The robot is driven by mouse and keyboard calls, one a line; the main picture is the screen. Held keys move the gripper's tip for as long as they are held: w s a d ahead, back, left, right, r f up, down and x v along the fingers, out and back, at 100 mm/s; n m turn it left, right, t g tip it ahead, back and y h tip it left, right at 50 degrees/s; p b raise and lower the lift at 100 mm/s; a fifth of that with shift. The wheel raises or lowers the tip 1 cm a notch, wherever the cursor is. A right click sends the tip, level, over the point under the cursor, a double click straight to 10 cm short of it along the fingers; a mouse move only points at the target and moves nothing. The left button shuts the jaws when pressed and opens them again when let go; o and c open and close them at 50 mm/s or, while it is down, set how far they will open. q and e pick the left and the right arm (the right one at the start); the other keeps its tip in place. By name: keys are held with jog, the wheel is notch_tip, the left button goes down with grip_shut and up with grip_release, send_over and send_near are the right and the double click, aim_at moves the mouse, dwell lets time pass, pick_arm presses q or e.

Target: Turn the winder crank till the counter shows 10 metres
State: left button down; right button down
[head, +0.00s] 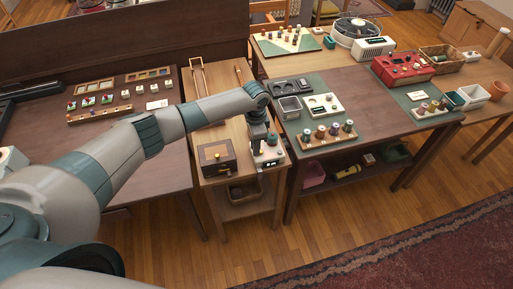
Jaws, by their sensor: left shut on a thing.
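The winder (269,160), a small pale box with a dark counter display on its front, sits at the front right of the narrow wooden table. The digits are too small to read. My left gripper (259,148) reaches down from the left onto the winder's left side. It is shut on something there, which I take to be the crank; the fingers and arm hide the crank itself. My right gripper is not in view.
A brown wooden box (217,158) with a yellow knob stands just left of the winder. A rack of spools (327,134) and a grey tray (289,107) are on the dark table to the right. A wooden frame (199,80) stands behind.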

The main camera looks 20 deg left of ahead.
pick_arm(q)
jog(key=shift+w+a+m, duration=0.1)
jog(key=shift+w+m, duration=0.05)
jog(key=shift+m, duration=0.6)
jog(key=shift+w+a+m, duration=0.1)
jog(key=shift+w+m, duration=0.05)
jog(key=shift+m, duration=0.6)
jog(key=shift+r, duration=0.1)
jog(key=c, duration=1.7)
grip_release()
jog(key=shift+b, duration=0.3)
notch_tip(320, 180, up, 17)
jog(key=b, duration=0.4)
jog(key=shift+r, duration=0.15)
